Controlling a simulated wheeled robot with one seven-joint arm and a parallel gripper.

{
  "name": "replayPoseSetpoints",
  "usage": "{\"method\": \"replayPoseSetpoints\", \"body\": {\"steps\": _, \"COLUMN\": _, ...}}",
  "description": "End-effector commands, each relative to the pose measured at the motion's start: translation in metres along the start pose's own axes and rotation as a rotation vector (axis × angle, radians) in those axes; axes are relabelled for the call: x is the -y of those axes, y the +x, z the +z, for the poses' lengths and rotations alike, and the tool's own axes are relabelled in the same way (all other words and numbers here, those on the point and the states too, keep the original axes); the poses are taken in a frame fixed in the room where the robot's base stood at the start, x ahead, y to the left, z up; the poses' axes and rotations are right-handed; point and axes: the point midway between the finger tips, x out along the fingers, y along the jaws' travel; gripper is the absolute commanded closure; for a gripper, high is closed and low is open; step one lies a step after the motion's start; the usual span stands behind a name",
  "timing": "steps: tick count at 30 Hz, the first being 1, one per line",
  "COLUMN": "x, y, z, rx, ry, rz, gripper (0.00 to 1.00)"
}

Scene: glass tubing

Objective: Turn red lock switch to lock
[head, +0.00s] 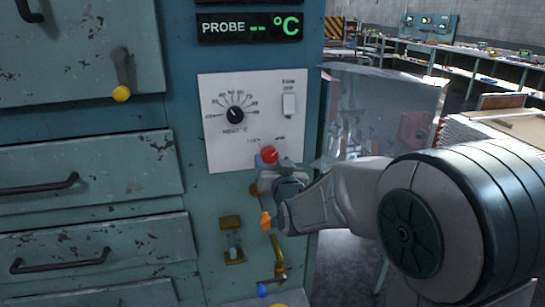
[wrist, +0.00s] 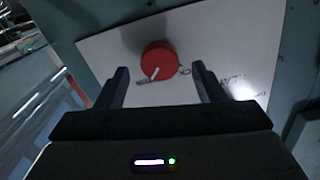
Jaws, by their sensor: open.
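The red lock switch (head: 269,154) is a round red knob low on a white control panel (head: 220,145). In the wrist view the red knob (wrist: 159,61) has a white pointer line running to its lower left, toward a printed label that I cannot read clearly. My gripper (wrist: 160,80) is open, with one dark finger on each side below the knob and the knob lying between and beyond the fingertips. Nothing is held. In the head view my gripper (head: 266,168) is just below the knob, and its fingers are mostly hidden.
The panel also carries a black dial (head: 235,115) and a white rocker switch (head: 289,104). A probe display (head: 250,27) is above. Brass fittings (head: 232,240) and a blue-handled valve (head: 263,289) are below. Drawers with black handles (head: 60,261) are at left. A clear sheet (head: 385,105) stands right of the cabinet.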

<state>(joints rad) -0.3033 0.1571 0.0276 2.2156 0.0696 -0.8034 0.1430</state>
Motion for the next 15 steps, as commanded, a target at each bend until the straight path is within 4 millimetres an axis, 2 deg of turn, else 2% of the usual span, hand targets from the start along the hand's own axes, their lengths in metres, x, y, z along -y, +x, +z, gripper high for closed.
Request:
{"method": "replayPoseSetpoints", "body": {"steps": 6, "x": 0.000, "y": 0.020, "z": -0.001, "rx": 0.000, "ry": 0.000, "rz": 0.000, "gripper": 0.37}}
{"method": "replayPoseSetpoints", "body": {"steps": 15, "x": 0.000, "y": 0.024, "z": 0.000, "rx": 0.000, "ry": 0.000, "rz": 0.000, "gripper": 0.37}}
